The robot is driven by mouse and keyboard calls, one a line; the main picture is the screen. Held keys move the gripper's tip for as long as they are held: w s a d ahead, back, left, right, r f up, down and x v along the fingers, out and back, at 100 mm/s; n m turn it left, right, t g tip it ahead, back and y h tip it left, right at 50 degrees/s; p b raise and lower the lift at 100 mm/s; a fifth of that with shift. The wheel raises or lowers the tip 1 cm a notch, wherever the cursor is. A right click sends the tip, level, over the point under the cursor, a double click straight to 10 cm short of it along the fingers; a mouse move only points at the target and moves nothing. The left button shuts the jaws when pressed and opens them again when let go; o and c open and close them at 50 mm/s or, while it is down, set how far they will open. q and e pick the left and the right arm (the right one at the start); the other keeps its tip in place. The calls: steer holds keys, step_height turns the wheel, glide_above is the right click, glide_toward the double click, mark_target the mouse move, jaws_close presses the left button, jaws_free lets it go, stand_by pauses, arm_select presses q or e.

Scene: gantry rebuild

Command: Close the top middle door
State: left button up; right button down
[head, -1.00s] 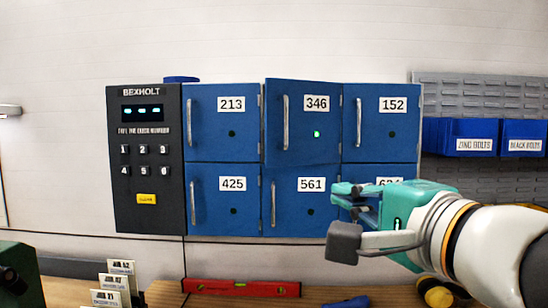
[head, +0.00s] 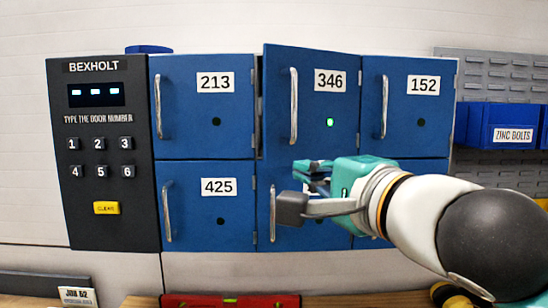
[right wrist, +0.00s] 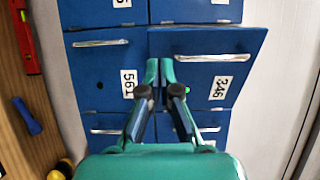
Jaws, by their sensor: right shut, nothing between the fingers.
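The top middle door (head: 329,95) is blue, labelled 346, with a silver handle on its left side and a lit green dot. It stands slightly ajar: its left and top edges sit out from the neighbouring doors, with a dark gap at the left. It also shows in the right wrist view (right wrist: 205,62), tilted out from the cabinet. My right gripper (head: 298,186) is shut and empty. In the head view it overlaps door 561, just below door 346. In the right wrist view its fingertips (right wrist: 159,71) overlap door 346's lower edge; I cannot tell whether they touch.
Doors 213 (head: 193,125), 152 (head: 424,115) and 425 (head: 200,215) look shut. A dark keypad panel (head: 138,210) stands at the left. A blue bin (head: 500,112) hangs at the right. A red level (head: 230,301) lies on the bench below.

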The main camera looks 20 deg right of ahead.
mark_target(268, 157)
steer(key=w, duration=0.3)
steer(key=w+a, duration=0.1)
steer(key=w, duration=0.6)
steer(key=shift+w+a+p, duration=0.3)
steer(key=shift+w+p, duration=0.05)
steer(key=shift+w, duration=0.05)
arm_select(q)
steer(key=shift+r, duration=0.4)
arm_select(e)
steer(key=shift+f, duration=0.1)
